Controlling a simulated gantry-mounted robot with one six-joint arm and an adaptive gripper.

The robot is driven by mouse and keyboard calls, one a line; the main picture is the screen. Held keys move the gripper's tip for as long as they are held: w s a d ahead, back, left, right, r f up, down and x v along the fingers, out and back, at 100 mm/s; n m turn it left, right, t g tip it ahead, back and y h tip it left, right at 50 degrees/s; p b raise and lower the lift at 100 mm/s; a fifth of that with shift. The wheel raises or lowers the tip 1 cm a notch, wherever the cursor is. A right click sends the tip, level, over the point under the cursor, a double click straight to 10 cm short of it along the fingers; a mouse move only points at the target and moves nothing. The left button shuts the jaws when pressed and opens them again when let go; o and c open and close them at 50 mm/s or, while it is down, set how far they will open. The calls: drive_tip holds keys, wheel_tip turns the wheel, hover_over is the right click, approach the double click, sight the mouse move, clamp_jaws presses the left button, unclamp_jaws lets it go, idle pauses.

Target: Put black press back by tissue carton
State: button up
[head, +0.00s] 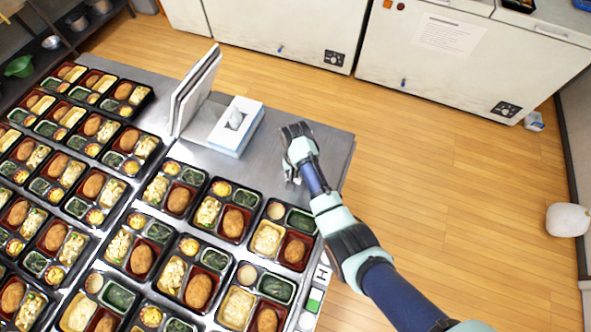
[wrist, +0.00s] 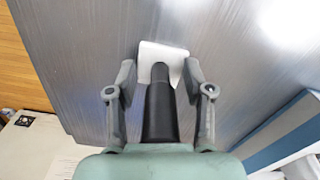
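The press has a black handle (wrist: 160,115) and a white base (wrist: 175,58). In the wrist view it lies between the two fingers of my gripper (wrist: 160,75). The fingers stand apart on either side, with gaps beside the handle, so my gripper looks open around it. In the head view my gripper (head: 292,175) is low over the steel table, right of the tissue carton (head: 233,143); the press is mostly hidden there. The carton is blue and white with a tissue sticking up. Its blue-and-white edge shows at the lower right of the wrist view (wrist: 285,122).
Filled bento trays (head: 228,222) cover the left and front of the steel table (head: 325,150). Upright white panels (head: 193,95) stand left of the carton. A label strip (head: 314,300) lies along the right edge. Bare steel lies around my gripper.

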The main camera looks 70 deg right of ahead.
wheel_tip(320, 180, up, 12)
drive_tip(key=shift+r+p, duration=0.2)
drive_tip(key=shift+p, duration=1.05)
drive_tip(key=w+a+r+n+t+h, duration=0.1)
drive_tip(key=w+a+r+n+t, duration=0.3)
drive_tip(key=a, duration=0.5)
drive_tip(key=w+a+r+n+t+h, duration=0.1)
drive_tip(key=w+a+r+n, duration=0.25)
drive_tip(key=w+a, duration=0.4)
drive_tip(key=w+a+r+n+t, duration=0.3)
drive_tip(key=w+a+r, duration=0.15)
drive_tip(key=a, duration=0.55)
drive_tip(key=s+a+r+n+t+y, duration=0.1)
drive_tip(key=s+a+r+n+t, duration=0.1)
drive_tip(key=a+r, duration=0.3)
drive_tip(key=s+a+r+n+t+y, duration=0.1)
drive_tip(key=s+a+r+n+t, duration=0.1)
drive_tip(key=a, duration=0.6)
wheel_tip(320, 180, up, 3)
drive_tip(key=shift+f+n+t, duration=0.1)
drive_tip(key=shift+n+t, duration=0.3)
drive_tip(key=shift+n, duration=0.35)
